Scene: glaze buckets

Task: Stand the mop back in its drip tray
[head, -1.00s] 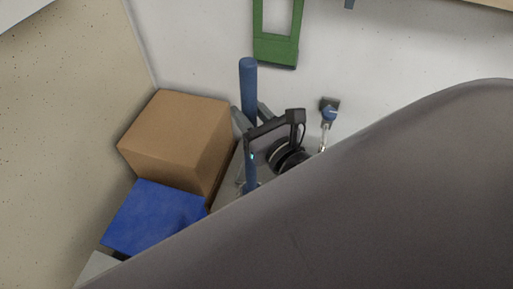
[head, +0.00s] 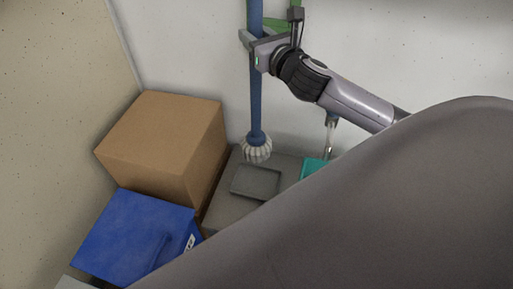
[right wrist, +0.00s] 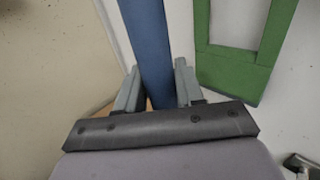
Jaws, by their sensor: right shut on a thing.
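The mop has a blue handle (head: 256,90) and a whitish strand head (head: 257,150). It hangs upright in the head view, its head behind and slightly left of the drip tray, seemingly raised. The drip tray (head: 256,182) is a shallow grey square on a grey surface and looks empty. My right gripper (head: 250,40) is shut on the mop handle, high above the tray. In the right wrist view the blue handle (right wrist: 147,45) runs between the two grey fingers (right wrist: 155,90). My left gripper is not in view.
A cardboard box (head: 165,145) and a blue box (head: 135,235) stand left of the tray. A teal object (head: 312,168) is right of it. A green frame (right wrist: 238,45) is on the wall behind. My own grey body part hides the lower right.

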